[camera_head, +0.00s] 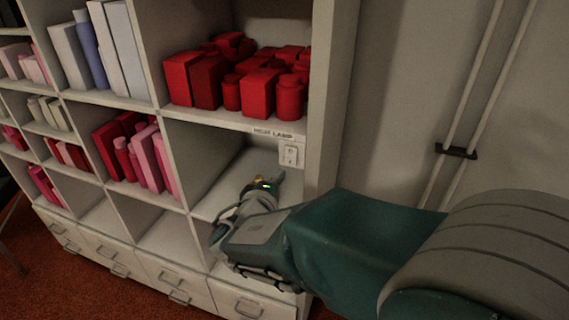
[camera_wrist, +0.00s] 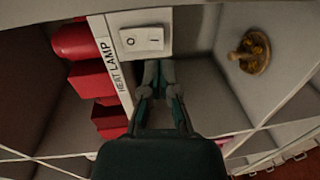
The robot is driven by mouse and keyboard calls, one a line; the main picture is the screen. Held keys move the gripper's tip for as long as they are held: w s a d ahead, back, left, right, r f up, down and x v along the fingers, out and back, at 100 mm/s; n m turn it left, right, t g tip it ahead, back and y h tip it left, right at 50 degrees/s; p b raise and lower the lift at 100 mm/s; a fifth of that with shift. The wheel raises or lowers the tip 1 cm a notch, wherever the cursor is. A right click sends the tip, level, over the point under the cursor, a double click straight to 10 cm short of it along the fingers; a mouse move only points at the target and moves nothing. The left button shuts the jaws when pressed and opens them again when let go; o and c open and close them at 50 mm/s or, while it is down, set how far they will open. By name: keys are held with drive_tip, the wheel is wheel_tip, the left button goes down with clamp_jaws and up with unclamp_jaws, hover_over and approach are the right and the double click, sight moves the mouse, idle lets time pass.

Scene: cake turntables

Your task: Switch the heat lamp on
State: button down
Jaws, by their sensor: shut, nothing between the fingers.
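The heat lamp switch (camera_head: 291,154) is a small white rocker plate on the shelf's right upright, just below a "HEAT LAMP" label (camera_head: 273,134). In the wrist view the switch (camera_wrist: 142,40) shows an "O" half on the left and an "I" half on the right. Which half is pressed in, I cannot tell. The label (camera_wrist: 117,65) runs along the edge beside it. My gripper (camera_wrist: 158,66) is shut and empty, its tips just below the "I" half; whether they touch it is unclear. In the head view my gripper (camera_head: 277,176) is beneath the switch, inside the compartment's front.
The shelf (camera_head: 322,90) surrounds the switch. Red boxes and jars (camera_head: 240,80) fill the compartment above; pink and red items (camera_head: 137,155) stand to the left. A brass-coloured object (camera_wrist: 252,52) stands right of my fingers in the wrist view. Pipes (camera_head: 483,80) run along the wall.

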sight(289, 164)
drive_tip(key=x, duration=0.4)
drive_tip(key=shift+d, duration=0.35)
drive_tip(key=shift+a, duration=0.1)
drive_tip(key=shift+a, duration=0.1)
